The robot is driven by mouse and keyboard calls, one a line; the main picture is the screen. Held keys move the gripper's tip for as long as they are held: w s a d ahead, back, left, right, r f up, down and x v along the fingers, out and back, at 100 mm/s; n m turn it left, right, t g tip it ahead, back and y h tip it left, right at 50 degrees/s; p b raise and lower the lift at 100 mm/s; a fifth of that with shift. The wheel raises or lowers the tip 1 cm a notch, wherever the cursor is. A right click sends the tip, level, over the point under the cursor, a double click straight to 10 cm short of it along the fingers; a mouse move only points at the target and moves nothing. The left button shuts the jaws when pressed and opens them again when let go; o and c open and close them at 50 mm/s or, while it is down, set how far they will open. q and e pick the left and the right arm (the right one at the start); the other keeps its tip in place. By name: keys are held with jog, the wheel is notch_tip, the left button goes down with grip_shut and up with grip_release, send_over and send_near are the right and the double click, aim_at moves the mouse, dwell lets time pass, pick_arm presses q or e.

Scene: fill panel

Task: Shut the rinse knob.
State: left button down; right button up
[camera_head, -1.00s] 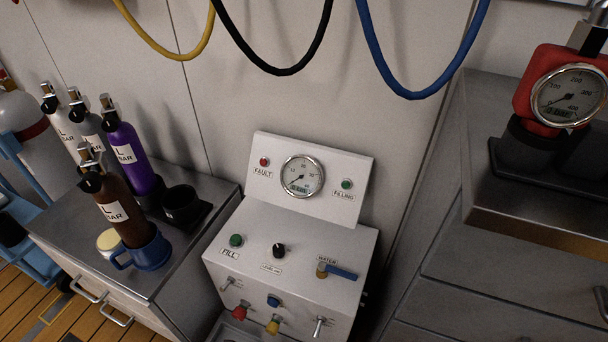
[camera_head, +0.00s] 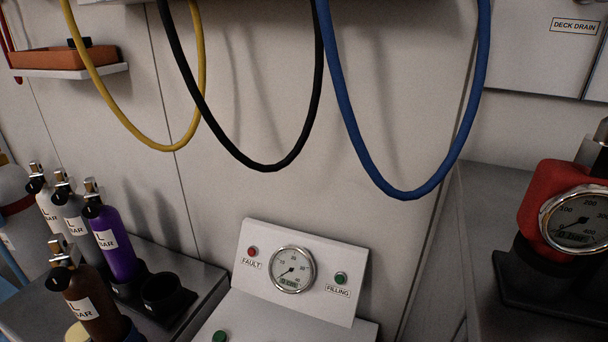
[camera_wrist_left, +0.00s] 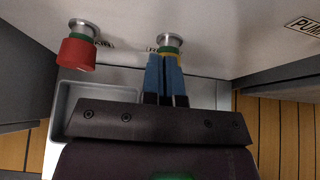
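In the left wrist view, my left gripper (camera_wrist_left: 166,98) has its two blue fingers close together. Their tips are at a knob with a yellow and green collar (camera_wrist_left: 170,44) on a metal stem and hide most of it. I cannot tell whether they grip it or only sit in front of it. A red knob (camera_wrist_left: 77,53) with a green ring is to the left, apart from the fingers. The labels by both knobs are partly hidden or unreadable, so I cannot tell which is the rinse knob. The head view shows neither gripper and cuts off the panel front.
The fill panel's gauge (camera_head: 292,269) stands between a red fault lamp (camera_head: 252,251) and a green filling lamp (camera_head: 341,278). Yellow, black and blue hoses (camera_head: 407,190) hang above. Bottles (camera_head: 110,240) stand at left; a red gauge unit (camera_head: 560,205) is at right. A tray (camera_wrist_left: 110,95) lies below the knobs.

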pick_arm(q)
jog(key=shift+w+d+r, duration=0.2)
dwell(0.4)
jog(key=shift+d, duration=0.1)
